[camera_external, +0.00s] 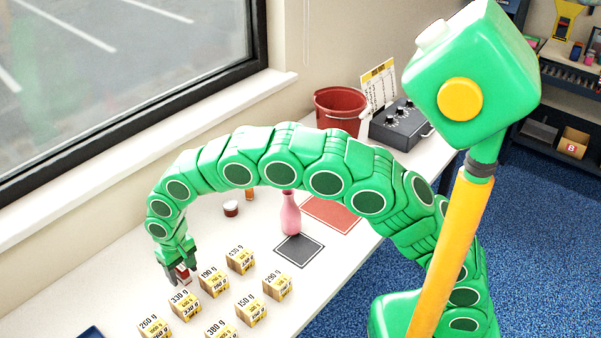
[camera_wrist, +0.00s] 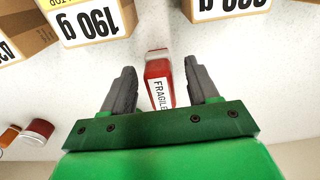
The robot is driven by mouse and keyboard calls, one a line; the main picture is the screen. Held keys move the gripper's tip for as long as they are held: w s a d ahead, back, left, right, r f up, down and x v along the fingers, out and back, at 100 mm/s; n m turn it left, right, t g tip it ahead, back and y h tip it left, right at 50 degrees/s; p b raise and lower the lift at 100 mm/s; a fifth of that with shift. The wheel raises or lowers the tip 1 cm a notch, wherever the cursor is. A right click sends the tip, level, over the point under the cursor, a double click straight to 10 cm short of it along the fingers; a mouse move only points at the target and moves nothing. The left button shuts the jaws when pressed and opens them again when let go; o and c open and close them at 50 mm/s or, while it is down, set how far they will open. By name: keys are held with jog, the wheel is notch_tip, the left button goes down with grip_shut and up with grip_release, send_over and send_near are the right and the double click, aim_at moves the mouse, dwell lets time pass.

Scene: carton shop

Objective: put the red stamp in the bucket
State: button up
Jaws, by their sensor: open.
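The red stamp (camera_wrist: 158,82), a small red block with a white label reading FRAGILE, lies between the two grey fingers of my gripper (camera_wrist: 160,92) in the wrist view. The fingers are open, with a gap on each side of the stamp. In the external view my gripper (camera_external: 179,274) is low over the white table, beside the 330 g carton, and the stamp (camera_external: 184,273) shows partly between the fingers. The red bucket (camera_external: 340,107) stands far back on the table, near the window wall, upright with a handle.
Several labelled cartons, such as the 190 g carton (camera_external: 213,281), stand close to my gripper. A pink bottle (camera_external: 290,217), a small red-and-white jar (camera_external: 231,208), a dark mat (camera_external: 299,250) and a red mat (camera_external: 333,210) lie farther back. A black control box (camera_external: 400,124) stands right of the bucket.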

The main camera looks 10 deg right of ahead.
jog(key=shift+f, duration=0.7)
grip_shut()
jog(key=shift+r, duration=0.1)
jog(key=shift+r, duration=1.6)
jog(key=shift+s+d+r, duration=0.1)
jog(key=shift+d+r, duration=0.1)
jog(key=s+d+r, duration=0.5)
jog(key=d+r, duration=0.4)
jog(key=d, duration=0.3)
jog(key=shift+d+r, duration=0.15)
jog(key=shift+d, duration=0.1)
